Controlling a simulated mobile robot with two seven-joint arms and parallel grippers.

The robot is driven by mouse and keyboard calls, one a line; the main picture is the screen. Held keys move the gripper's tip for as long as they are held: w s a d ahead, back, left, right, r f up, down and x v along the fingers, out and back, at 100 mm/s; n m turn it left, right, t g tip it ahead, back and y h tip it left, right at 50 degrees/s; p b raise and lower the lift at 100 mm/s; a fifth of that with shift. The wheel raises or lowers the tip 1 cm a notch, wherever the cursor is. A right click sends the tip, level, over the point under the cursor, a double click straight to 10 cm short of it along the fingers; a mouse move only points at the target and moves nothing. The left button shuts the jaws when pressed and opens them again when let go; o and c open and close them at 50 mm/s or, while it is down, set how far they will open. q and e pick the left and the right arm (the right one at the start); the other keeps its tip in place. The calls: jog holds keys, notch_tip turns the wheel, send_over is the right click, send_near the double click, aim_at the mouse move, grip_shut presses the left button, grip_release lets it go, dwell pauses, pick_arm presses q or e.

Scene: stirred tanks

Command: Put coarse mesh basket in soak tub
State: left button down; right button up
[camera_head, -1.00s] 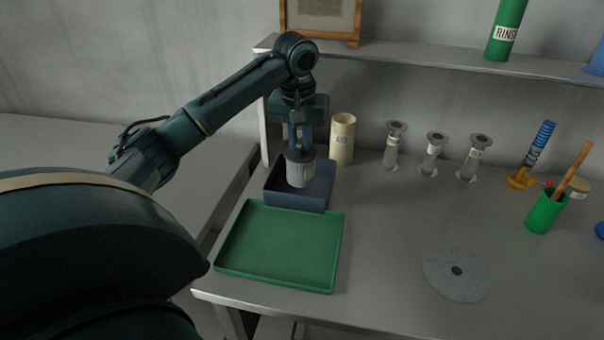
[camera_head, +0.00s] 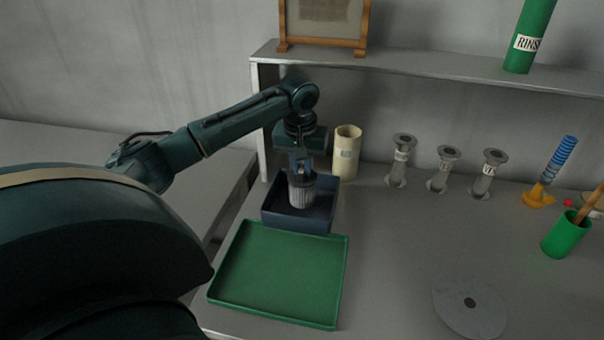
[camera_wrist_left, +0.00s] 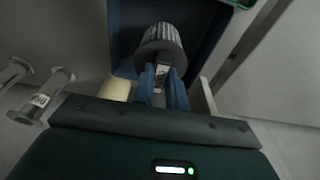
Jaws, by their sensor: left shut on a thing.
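The coarse mesh basket (camera_head: 302,194) is a small grey ribbed cylinder, held upright inside the walls of the dark blue soak tub (camera_head: 318,226). My left gripper (camera_head: 301,172) is above it, shut on its top. In the left wrist view the basket (camera_wrist_left: 160,38) shows just beyond the blue fingers (camera_wrist_left: 163,82), with the tub (camera_wrist_left: 125,62) around it. I cannot tell whether the basket's bottom touches the tub floor. My right gripper is not in view.
A green tray (camera_head: 280,275) lies directly in front of the tub. A cream cylinder (camera_head: 347,152) stands close behind it on the right. Several grey flanged pieces (camera_head: 401,160) stand farther right. A grey disc (camera_head: 469,304) lies on the bench; the middle is clear.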

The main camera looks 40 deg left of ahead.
pick_arm(q)
jog(key=shift+f, duration=1.4)
jog(key=c, duration=1.4)
grip_release()
jog(key=shift+f, duration=0.1)
jog(key=shift+c, duration=0.2)
notch_tip(320, 180, up, 12)
jog(key=s, duration=0.1)
jog(key=shift+s+d, duration=0.25)
jog(key=shift+d, duration=0.2)
